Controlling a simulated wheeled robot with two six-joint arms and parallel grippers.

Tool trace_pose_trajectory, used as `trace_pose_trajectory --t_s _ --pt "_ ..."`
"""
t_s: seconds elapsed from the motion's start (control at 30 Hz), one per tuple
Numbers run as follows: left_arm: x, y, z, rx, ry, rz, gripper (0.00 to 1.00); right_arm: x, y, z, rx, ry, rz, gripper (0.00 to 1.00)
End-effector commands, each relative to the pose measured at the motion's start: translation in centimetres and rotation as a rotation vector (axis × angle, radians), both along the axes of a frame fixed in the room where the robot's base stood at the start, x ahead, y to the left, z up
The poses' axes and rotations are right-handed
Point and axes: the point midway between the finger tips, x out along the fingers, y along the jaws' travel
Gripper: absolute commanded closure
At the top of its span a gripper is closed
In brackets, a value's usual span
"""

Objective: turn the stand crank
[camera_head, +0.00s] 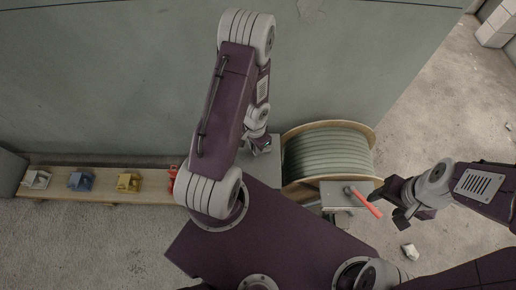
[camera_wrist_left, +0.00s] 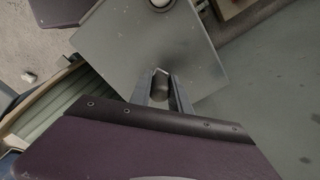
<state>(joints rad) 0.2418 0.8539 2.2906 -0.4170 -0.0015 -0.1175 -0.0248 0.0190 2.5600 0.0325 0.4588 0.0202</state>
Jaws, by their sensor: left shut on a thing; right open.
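My left gripper (camera_head: 262,148) is beside the left side of the cable reel (camera_head: 335,155), above a grey plate. In the left wrist view, its two fingers (camera_wrist_left: 160,92) are shut on a short dark cylindrical grip, which appears to be the stand crank's handle (camera_wrist_left: 160,83). The rest of the crank is hidden by the fingers and my arm. The reel has wooden flanges and grey-green conduit wound on it. My right gripper (camera_head: 390,204) is open and empty, to the right of a red-handled hammer (camera_head: 368,205).
The hammer lies on a small grey table (camera_head: 333,203) in front of the reel. A low wooden bench (camera_head: 105,196) on the left carries white, blue, yellow and red items. A grey-green wall stands behind. A pale rubble piece (camera_head: 410,251) lies on the floor at right.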

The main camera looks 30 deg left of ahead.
Motion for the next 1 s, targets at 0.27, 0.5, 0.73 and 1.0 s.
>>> trace_pose_trajectory --t_s 0.27,0.5,0.73,1.0 --pt "0.8 0.9 0.3 0.001 -0.004 -0.208 1.0 0.0 0.0 1.6 0.0 0.0 0.0 0.42" --pt "1.2 1.3 0.2 0.002 -0.004 -0.329 1.0 0.0 0.0 2.3 0.0 0.0 0.0 0.42" --pt "1.5 1.5 0.1 0.002 -0.005 -0.384 1.0 0.0 0.0 2.6 0.0 0.0 0.0 0.42" --pt "1.6 1.5 0.1 0.002 -0.006 -0.397 1.0 0.0 0.0 2.7 0.0 0.0 0.0 0.42"
